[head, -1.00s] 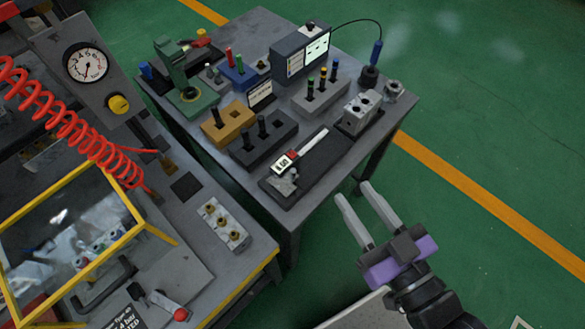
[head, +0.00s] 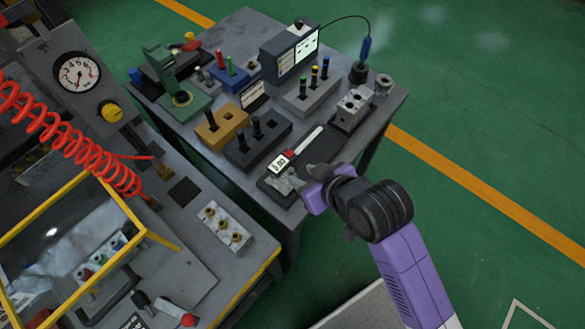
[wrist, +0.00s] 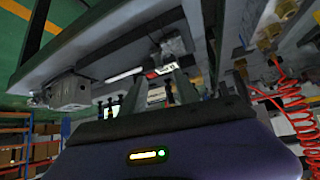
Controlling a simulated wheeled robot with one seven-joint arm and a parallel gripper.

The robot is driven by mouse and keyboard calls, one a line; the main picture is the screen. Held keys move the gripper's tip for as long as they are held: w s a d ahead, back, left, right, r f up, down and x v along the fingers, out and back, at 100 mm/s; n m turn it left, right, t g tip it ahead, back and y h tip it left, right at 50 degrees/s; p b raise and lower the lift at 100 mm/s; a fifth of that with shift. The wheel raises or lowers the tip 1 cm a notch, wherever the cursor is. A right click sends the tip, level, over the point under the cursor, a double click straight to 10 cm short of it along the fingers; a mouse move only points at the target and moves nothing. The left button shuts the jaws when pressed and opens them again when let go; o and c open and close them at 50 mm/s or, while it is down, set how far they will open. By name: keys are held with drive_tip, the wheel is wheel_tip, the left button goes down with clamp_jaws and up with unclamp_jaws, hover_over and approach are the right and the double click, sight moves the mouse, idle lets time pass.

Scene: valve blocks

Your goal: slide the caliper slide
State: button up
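The caliper (head: 306,140) lies on a dark rectangular pad (head: 325,152) near the front edge of the far table. Its slide (head: 279,163) carries a small lit display with a red part beside it, and grey jaws sit at the near end. In the wrist view the slide (wrist: 163,70) shows ahead of my gripper. My gripper (wrist: 160,90) has its two fingers apart with nothing seen held between them. In the head view it is at the near end of the caliper, and my wrist hides most of the fingers. I cannot tell whether they touch it.
A black block with pegs (head: 258,140) and a tan block (head: 221,126) stand left of the caliper. A grey block with holes (head: 352,108) stands at the right. A monitor box (head: 291,52) is behind. A yellow-framed case and red coiled hose (head: 75,140) are at left.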

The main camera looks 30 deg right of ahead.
sight(292, 170)
drive_tip(key=x, duration=0.6)
drive_tip(key=shift+w+f, duration=0.3)
drive_tip(key=shift+c, duration=0.5)
clamp_jaws()
idle(0.6)
